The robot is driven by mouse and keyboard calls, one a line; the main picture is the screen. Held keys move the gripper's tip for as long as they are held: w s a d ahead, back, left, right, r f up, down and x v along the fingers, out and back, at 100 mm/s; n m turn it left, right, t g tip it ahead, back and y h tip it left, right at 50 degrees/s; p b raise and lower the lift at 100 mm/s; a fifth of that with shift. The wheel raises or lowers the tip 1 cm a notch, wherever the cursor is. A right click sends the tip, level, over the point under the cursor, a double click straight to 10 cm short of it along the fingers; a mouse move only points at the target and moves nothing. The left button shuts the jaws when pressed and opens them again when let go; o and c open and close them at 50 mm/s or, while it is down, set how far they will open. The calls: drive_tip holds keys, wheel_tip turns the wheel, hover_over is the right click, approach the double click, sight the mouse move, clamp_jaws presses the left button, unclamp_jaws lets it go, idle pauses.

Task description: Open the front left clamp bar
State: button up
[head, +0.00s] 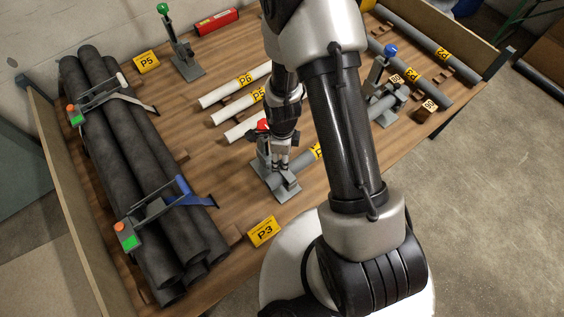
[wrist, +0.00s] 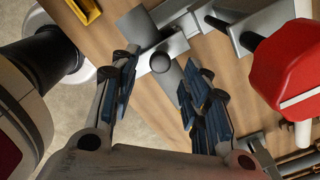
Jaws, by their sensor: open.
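The clamp with the red knob (head: 263,125) stands at the front of the wooden table, left of my arm. A grey pipe (head: 304,161) with a yellow label runs up to its grey base (head: 284,187). My gripper (head: 282,168) is right above this clamp, pointing down, and hides part of it. In the wrist view the red knob (wrist: 287,68) is large at the right, and the grey metal clamp parts (wrist: 163,62) lie beyond my open fingers (wrist: 158,78). A dark round knob (wrist: 168,72) shows between the fingers; I cannot tell whether they touch it.
Dark pipes (head: 103,150) lie strapped at left, with a blue-handled strap (head: 181,187) in front. A green-knobbed clamp (head: 163,8) stands at the back, its handle up. A blue-knobbed clamp (head: 390,50) stands at right. White pipes (head: 222,94) lie behind my gripper. The P3 sign (head: 264,232) stands in front.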

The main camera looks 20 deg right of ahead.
drive_tip(key=shift+f+b, duration=0.4)
drive_tip(key=shift+f, duration=1.2)
clamp_jaws()
